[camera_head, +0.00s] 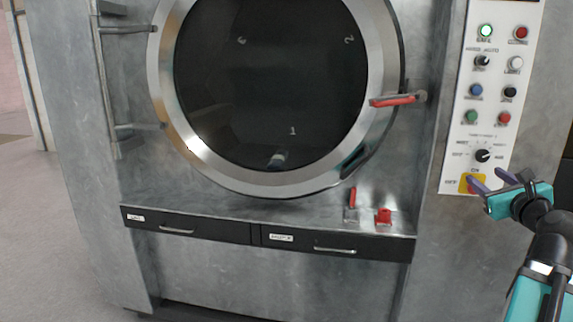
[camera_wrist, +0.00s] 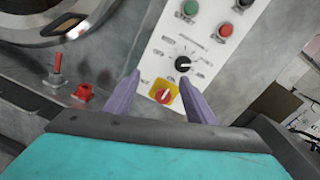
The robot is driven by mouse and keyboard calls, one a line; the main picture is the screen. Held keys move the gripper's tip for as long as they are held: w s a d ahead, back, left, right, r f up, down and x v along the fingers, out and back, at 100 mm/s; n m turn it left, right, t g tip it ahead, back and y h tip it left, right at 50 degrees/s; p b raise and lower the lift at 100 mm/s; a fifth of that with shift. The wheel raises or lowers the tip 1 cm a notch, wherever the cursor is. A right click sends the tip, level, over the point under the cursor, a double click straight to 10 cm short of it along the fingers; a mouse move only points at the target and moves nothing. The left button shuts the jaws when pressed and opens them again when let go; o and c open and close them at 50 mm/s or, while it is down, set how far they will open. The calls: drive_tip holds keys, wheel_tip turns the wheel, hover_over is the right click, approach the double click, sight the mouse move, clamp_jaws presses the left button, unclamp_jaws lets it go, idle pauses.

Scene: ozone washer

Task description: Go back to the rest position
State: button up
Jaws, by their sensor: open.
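My gripper (camera_head: 489,183) is at the right of the head view, in front of the lower end of the control panel. Its two purple fingers are apart and nothing is between them that they touch. In the wrist view my gripper (camera_wrist: 158,90) points at the white panel (camera_wrist: 205,45). A red rotary switch on a yellow plate (camera_wrist: 163,93) shows between the fingers, behind them. In the head view the yellow plate (camera_head: 467,184) is partly covered by a finger. I cannot tell the exact gap to the panel.
The washer's round door (camera_head: 185,140) is closed, with a red-handled latch (camera_head: 393,100) at its right. A red lever (camera_head: 352,198) and a red part (camera_head: 383,216) stand on the ledge above two shut drawers (camera_head: 185,226). Grey floor (camera_head: 45,230) lies clear at the left.

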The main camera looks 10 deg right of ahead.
drive_tip(key=w+a+f+n+g+y+p, duration=0.1)
drive_tip(key=w+a+f+y, duration=0.1)
drive_tip(key=w+a+f, duration=0.5)
drive_tip(key=w+a+f+n+g+y, duration=0.1)
drive_tip(key=w+a+f+y, duration=0.15)
drive_tip(key=a+f, duration=0.45)
drive_tip(key=w+a+f+g+y+p, duration=0.1)
drive_tip(key=w+a+f+y, duration=0.15)
drive_tip(key=w+f, duration=0.55)
drive_tip(key=s+a+f+n+g+y+p, duration=0.1)
drive_tip(key=s+a+f+n+g, duration=0.15)
drive_tip(key=a+f, duration=0.9)
drive_tip(key=s+a+f+n+g+y, duration=0.1)
drive_tip(key=a+f+n+g+y, duration=0.15)
drive_tip(key=a+f, duration=0.9)
drive_tip(key=s+a+f+n+g+p, duration=0.1)
drive_tip(key=s+a+f+n+g, duration=0.4)
drive_tip(key=s+f, duration=0.6)
drive_tip(key=s+a+f+n+g+p, duration=0.1)
drive_tip(key=s+a+f+n+g, duration=0.2)
drive_tip(key=s+a+f+n, duration=0.8)
drive_tip(key=s+d+f+n+g+h, duration=0.2)
drive_tip(key=s+d+f+n+g, duration=0.1)
drive_tip(key=s+n, duration=0.3)
drive_tip(key=s+d+f+n+g+h, duration=0.3)
drive_tip(key=s+d+f+n, duration=0.3)
drive_tip(key=s, duration=0.5)
drive_tip(key=shift+n, duration=0.4)
